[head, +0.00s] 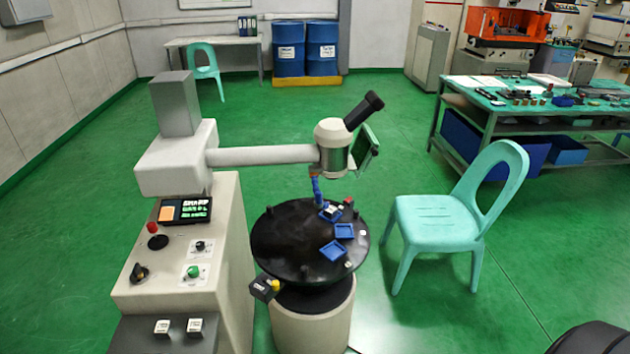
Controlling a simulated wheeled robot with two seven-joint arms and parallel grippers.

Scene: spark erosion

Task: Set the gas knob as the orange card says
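A small orange card (167,214) sits at the left of a dark display (195,211) with green text on the sloped panel of the grey machine console (228,270). Its writing is too small to read. A large black knob (139,273) is at the panel's lower left. A small black knob (200,246) sits on a white label, with a green knob or button (193,271) on another label below it. A red-topped control (153,228) is at the upper left. I cannot tell which is the gas knob. Neither of my grippers is in view.
A round black table (290,245) with blue trays (333,251) stands right of the console, under a microscope-like head (333,145). Two white keys (195,326) are at the console's front. A turquoise chair (440,220) stands at the right. Green floor between is open.

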